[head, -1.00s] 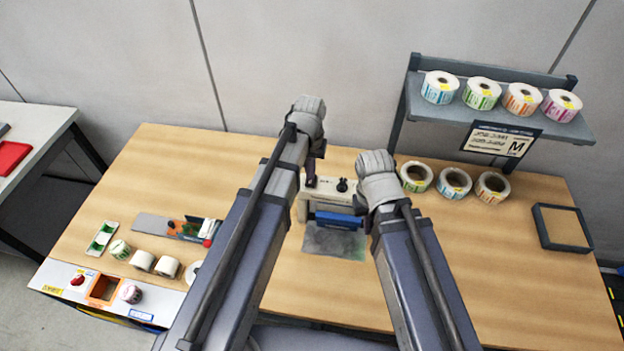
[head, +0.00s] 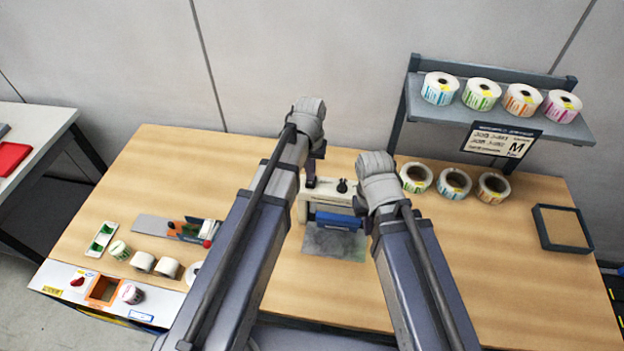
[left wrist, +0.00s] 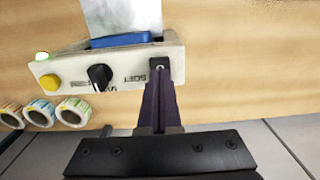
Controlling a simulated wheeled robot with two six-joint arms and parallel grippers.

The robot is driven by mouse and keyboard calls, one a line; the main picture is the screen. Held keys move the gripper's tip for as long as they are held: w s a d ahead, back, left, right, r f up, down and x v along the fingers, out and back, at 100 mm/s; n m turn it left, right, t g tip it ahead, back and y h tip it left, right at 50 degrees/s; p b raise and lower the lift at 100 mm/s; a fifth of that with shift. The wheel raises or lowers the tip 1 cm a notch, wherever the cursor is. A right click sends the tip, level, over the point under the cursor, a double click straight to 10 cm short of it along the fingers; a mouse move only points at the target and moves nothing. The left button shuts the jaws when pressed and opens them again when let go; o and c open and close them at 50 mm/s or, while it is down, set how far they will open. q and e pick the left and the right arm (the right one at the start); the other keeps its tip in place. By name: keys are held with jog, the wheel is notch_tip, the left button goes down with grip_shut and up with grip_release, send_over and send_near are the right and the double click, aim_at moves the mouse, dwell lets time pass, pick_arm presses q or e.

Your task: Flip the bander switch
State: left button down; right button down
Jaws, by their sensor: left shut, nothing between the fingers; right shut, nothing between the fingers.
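The bander (head: 330,188) is a cream machine at the back middle of the table, with a blue part (head: 337,220) in front. In the left wrist view the bander (left wrist: 125,68) shows a small dark switch (left wrist: 160,68) at its right end, with printing beside it. My left gripper (head: 311,183) is shut and empty. In the left wrist view its fingertips (left wrist: 160,86) are at the switch and partly cover it; I cannot tell whether they touch. My right gripper (head: 362,205) is shut and empty beside the bander's right end, its fingers mostly hidden by my arm.
Label rolls (head: 454,183) stand to the right, below a shelf (head: 420,110) with more rolls. An empty tray (head: 562,228) lies far right.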

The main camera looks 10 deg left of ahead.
aim_at(310, 183)
pick_arm(q)
jog(key=shift+f+b, duration=1.1)
dwell(1.1)
notch_tip(310, 183, up, 7)
jog(key=p, duration=0.7)
jog(key=shift+f, duration=0.1)
dwell(0.3)
jog(key=s+d+f+m+b, duration=0.2)
jog(key=s+f+b, duration=0.5)
jog(key=f+b, duration=0.1)
jog(key=s+d+f+m+y+b, duration=0.1)
jog(key=s+d+f+b, duration=0.2)
jog(key=s+f+b, duration=0.4)
jog(key=shift+s+d+f+m+b, duration=0.35)
jog(key=shift+s+f+m+b, duration=0.1)
jog(key=shift+b, duration=0.15)
